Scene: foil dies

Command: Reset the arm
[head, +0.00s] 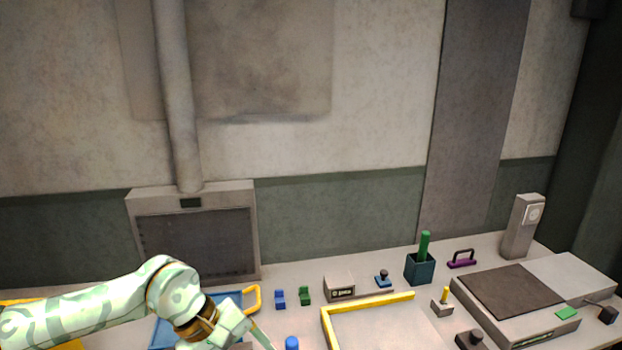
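My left arm comes in from the lower left, pale green with darker markings. Its wrist has a brown band, and the gripper body (238,328) is over the blue tray (165,334) at the bottom of the head view. One thin finger shows, pointing down to the right; the rest of the gripper is hidden or cut off by the lower edge. I cannot tell whether it is open or holds anything. My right arm and gripper are not in view.
Small blue (280,299) and green (304,295) blocks stand on the table near a labelled box (339,287). A yellow L-shaped edge (372,304) lies centre. A dark cup (420,270) holds a green rod. A grey machine with a brown plate (507,291) stands right.

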